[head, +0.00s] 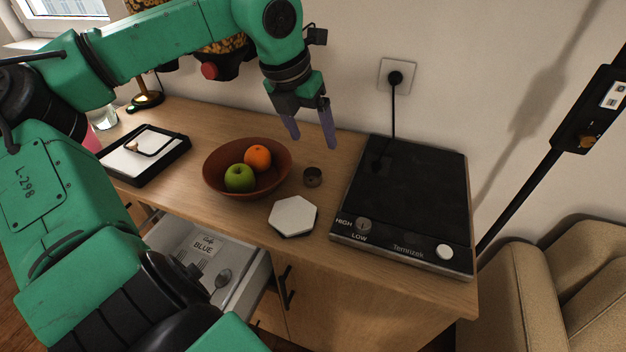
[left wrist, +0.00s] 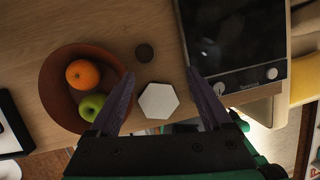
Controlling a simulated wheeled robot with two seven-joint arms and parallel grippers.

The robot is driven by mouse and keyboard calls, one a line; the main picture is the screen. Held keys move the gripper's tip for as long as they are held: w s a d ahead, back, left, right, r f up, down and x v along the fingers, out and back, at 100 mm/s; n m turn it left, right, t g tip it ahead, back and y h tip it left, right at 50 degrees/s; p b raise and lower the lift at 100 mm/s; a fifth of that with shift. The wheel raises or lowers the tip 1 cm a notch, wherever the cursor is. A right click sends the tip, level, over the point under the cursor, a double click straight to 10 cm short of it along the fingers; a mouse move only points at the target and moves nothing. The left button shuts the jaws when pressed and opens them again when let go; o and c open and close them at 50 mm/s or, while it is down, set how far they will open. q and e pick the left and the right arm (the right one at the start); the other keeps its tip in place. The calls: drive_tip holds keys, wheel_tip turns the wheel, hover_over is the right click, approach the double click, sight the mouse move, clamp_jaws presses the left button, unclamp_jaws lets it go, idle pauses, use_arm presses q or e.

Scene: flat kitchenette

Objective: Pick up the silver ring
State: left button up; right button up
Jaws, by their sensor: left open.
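The silver ring (head: 312,177) looks like a small, dark, short open cylinder. It stands on the wooden counter between the brown bowl and the black hotplate. It also shows in the left wrist view (left wrist: 144,53), beyond the fingertips and a little left of the middle of the gap. My left gripper (head: 311,132) is open and empty, with its two purple-grey fingers pointing down. It is above the counter, apart from the ring. In the left wrist view its fingers (left wrist: 160,75) are spread wide. My right gripper is not in view.
The bowl (head: 215,183) holds an orange (head: 257,158) and a green apple (head: 239,178). A white hexagonal piece (head: 293,215) lies in front of the ring. The hotplate (head: 405,195) is to the right. A drawer (head: 240,258) stands open below the counter.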

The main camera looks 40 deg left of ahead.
use_arm(q)
drive_tip(key=s+a+y, duration=0.1)
drive_tip(key=a, duration=0.1)
drive_tip(key=p, duration=0.1)
approach(312, 170)
drive_tip(key=f, duration=0.1)
drive_tip(key=d+f, duration=0.1)
drive_tip(key=shift+f, duration=0.3)
drive_tip(key=shift+g, duration=0.3)
drive_tip(key=p+x, duration=0.1)
drive_tip(key=x, duration=0.3)
drive_tip(key=shift+w+f, duration=0.15)
drive_tip(key=shift+f, duration=0.2)
drive_tip(key=shift+w+f, duration=0.2)
drive_tip(key=shift+f, duration=0.1)
drive_tip(key=c, duration=0.4)
clamp_jaws()
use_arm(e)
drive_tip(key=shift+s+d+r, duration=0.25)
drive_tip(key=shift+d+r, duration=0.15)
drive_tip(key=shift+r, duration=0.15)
